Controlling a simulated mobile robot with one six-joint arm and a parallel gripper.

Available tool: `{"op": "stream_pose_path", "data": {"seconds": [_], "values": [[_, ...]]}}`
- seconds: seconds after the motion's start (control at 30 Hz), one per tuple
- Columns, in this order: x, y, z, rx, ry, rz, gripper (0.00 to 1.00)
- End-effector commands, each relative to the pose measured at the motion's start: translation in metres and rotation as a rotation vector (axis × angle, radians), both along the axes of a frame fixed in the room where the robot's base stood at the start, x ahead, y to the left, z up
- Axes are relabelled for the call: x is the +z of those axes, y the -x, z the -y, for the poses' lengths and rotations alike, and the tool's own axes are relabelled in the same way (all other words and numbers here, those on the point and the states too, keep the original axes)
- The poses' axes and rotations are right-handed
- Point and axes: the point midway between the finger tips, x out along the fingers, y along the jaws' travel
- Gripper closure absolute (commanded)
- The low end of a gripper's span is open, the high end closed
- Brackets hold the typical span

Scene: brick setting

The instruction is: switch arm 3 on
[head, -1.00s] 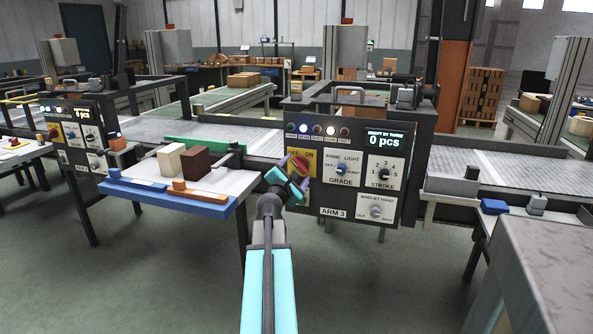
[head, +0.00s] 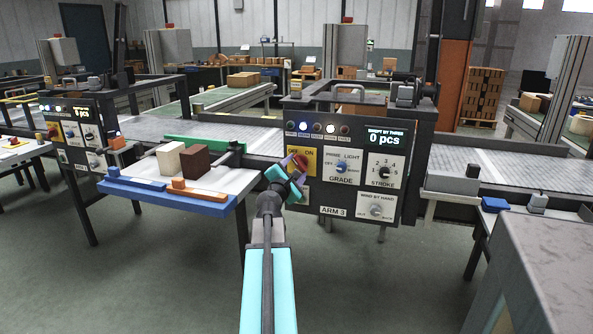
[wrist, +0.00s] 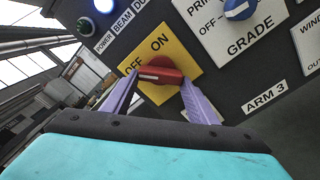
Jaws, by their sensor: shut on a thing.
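The arm 3 panel (head: 343,199) is dark, with an ARM 3 label (wrist: 264,97). Its red rotary switch (wrist: 161,75) sits on a yellow plate (wrist: 178,50) marked OFF and ON, also in the head view (head: 310,155). The switch's white mark is at the left end of its handle in the wrist view, on the OFF side. My gripper (wrist: 160,79) is shut on the switch, with one purple finger at each end of the handle. In the head view my gripper (head: 296,174) partly hides the switch. The POWER lamp (wrist: 84,26) looks dark green; the BEAM lamp (wrist: 104,4) is lit blue.
The GRADE knob (wrist: 238,8), STROKE knob (head: 384,171) and hand-wind knob (head: 376,210) are right of the switch. A display (head: 386,137) reads 0 pcs. A tray table (head: 226,181) with a cream and a brown block stands close on the left. Another panel (head: 75,130) stands farther left.

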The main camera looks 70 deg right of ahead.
Motion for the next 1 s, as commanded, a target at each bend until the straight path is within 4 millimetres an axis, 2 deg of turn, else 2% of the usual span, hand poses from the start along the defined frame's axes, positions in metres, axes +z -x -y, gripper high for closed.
{"op": "stream_pose_path", "data": {"seconds": [0.27,1.0], "values": [[-0.0050,-0.0008,-0.0016,-0.001,-0.012,0.191,0.69],[-0.0020,-0.0011,-0.0012,-0.005,-0.054,0.888,0.69]]}}
